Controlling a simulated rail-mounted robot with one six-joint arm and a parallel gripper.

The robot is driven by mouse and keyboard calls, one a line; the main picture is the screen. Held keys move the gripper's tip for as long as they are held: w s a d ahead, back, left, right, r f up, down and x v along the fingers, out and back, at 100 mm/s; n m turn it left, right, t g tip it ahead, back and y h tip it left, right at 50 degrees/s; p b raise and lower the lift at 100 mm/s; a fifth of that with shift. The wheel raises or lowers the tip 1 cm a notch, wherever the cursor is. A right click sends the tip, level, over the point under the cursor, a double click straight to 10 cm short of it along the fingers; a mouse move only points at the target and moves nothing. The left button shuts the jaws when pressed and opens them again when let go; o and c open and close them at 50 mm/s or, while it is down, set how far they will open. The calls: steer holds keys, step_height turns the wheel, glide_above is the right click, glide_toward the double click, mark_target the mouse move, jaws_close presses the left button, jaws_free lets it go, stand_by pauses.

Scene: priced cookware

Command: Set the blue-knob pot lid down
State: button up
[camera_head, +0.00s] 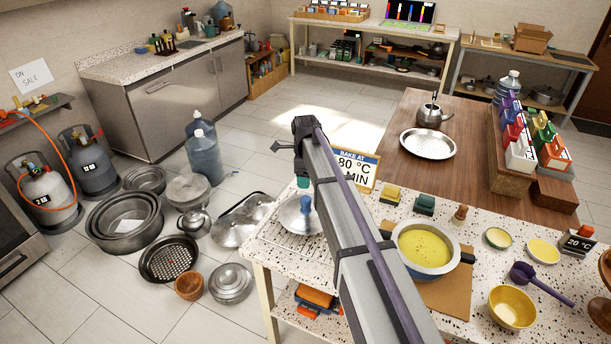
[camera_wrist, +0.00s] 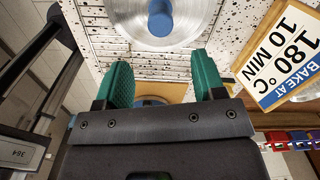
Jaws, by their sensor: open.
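The pot lid with the blue knob (camera_head: 306,204) lies on a wire rack (camera_head: 268,236) at the left end of the speckled table, partly hidden by my arm. In the wrist view the silver lid (camera_wrist: 195,14) is at the top, its blue knob (camera_wrist: 160,20) facing me. My gripper (camera_wrist: 162,80) has two green fingers spread wide apart with nothing held between them. The knob is beyond the fingertips, apart from them. In the head view one green fingertip (camera_head: 303,182) shows just above the knob; the rest is mostly hidden.
A "BAKE AT 180 °C" sign (camera_head: 359,170) stands close to the right of the lid. A pot of yellow food (camera_head: 425,248) stands on a board right of my arm. Yellow and green blocks (camera_head: 390,194) sit behind it. Pans and lids cover the floor to the left.

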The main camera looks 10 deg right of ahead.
steer(key=s+n, duration=2.2)
steer(key=s, duration=0.8)
steer(key=shift+s+d, duration=0.25)
steer(key=shift+s, duration=0.05)
